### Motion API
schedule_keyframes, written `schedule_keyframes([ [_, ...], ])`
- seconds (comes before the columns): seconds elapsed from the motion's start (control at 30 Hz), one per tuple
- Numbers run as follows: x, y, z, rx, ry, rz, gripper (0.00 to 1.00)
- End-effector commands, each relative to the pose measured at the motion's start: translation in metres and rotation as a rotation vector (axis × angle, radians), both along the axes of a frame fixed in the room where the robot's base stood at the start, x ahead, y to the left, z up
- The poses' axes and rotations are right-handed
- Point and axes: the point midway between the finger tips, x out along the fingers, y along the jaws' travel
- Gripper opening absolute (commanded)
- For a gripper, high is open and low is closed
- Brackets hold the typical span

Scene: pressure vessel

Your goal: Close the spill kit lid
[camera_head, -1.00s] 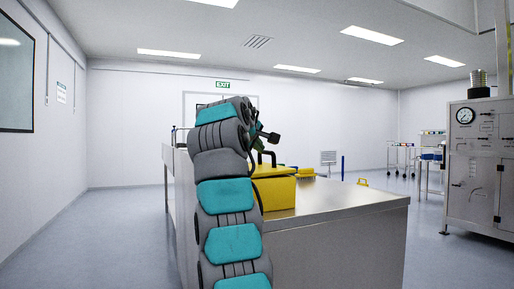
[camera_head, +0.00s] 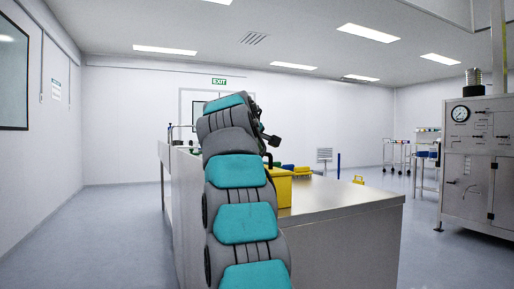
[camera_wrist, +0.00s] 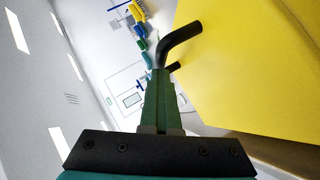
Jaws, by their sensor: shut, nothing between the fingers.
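The yellow spill kit (camera_head: 281,187) stands on the steel bench, its left part hidden behind my arm. In the wrist view a large yellow face of the kit (camera_wrist: 255,75) fills the right side, tilted in the picture. A black bent handle (camera_wrist: 182,38) sticks out from its left edge. I cannot tell from these views how far the lid is open. My gripper (camera_wrist: 159,75) is shut and empty, its green fingers pointing toward the handle, with the tips close to it; contact is unclear. In the head view the gripper is mostly hidden behind my arm.
The steel bench (camera_head: 325,198) has a clear top to the right of the kit. Blue and yellow items (camera_head: 297,170) stand behind the kit. A grey panel cabinet (camera_head: 478,160) with a gauge stands at the right. Open floor lies between them.

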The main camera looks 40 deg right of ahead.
Motion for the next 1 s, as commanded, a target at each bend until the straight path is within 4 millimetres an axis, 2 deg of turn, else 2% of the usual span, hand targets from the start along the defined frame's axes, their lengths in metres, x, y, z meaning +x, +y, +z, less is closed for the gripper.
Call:
schedule_keyframes([
  [0.03,-0.001,-0.005,-0.008,0.012,0.012,-0.009,0.00],
  [0.13,-0.001,-0.006,-0.010,0.015,0.013,-0.011,0.00],
  [0.57,-0.002,-0.004,-0.009,0.018,0.019,-0.013,0.00],
  [0.67,-0.001,0.004,-0.001,0.016,0.018,-0.011,0.00],
  [0.87,-0.002,0.035,0.026,0.003,0.005,0.000,0.00],
  [1.0,-0.020,0.056,0.034,0.003,0.001,0.001,0.00],
])
